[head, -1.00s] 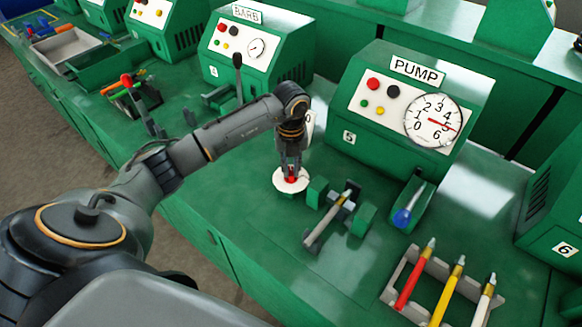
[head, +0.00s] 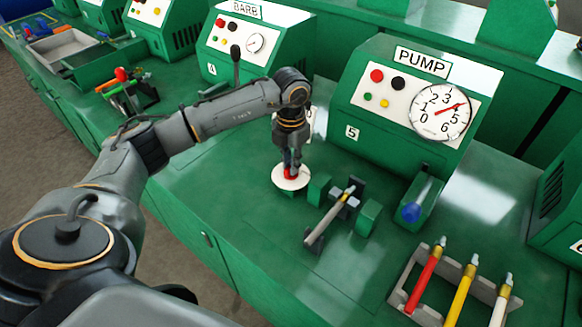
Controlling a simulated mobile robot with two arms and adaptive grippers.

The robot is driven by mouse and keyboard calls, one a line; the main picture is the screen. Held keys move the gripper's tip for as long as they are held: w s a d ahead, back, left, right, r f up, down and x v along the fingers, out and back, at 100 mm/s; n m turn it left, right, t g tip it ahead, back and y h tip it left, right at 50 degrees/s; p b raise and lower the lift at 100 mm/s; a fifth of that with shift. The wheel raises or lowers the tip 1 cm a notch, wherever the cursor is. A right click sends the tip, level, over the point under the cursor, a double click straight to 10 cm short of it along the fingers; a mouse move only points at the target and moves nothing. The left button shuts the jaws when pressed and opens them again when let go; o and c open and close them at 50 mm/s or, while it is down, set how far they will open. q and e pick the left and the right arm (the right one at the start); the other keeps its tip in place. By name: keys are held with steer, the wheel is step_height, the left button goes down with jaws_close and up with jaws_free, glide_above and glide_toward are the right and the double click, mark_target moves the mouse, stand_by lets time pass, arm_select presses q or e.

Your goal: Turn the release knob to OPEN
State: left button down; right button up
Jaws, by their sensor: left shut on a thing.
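The red release knob (head: 290,174) sits on a round white disc (head: 291,184) on the green bench, in front of the PUMP housing (head: 420,75). My left gripper (head: 291,165) points down from above and is shut on the knob. The fingers hide part of the knob, and no OPEN marking is readable on the disc. My right gripper is not in view.
A clamp-like fixture (head: 333,214) stands just right of the disc. A blue-ended lever (head: 411,212) is in front of the PUMP housing. A rack with red, yellow and white tools (head: 428,315) is at the lower right. The BARB housing (head: 255,45) stands behind my left arm.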

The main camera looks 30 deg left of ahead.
arm_select(q)
steer(key=m+b, duration=0.2)
steer(key=m, duration=0.2)
steer(key=shift+f+m, duration=0.1)
steer(key=shift+m, duration=0.2)
steer(key=shift+m+b, duration=0.85)
steer(key=shift+m, duration=0.75)
steer(key=c, duration=1.4)
jaws_free()
steer(key=shift+o, duration=0.2)
steer(key=shift+r, duration=0.25)
step_height(320, 180, up, 12)
steer(key=shift+f, duration=0.1)
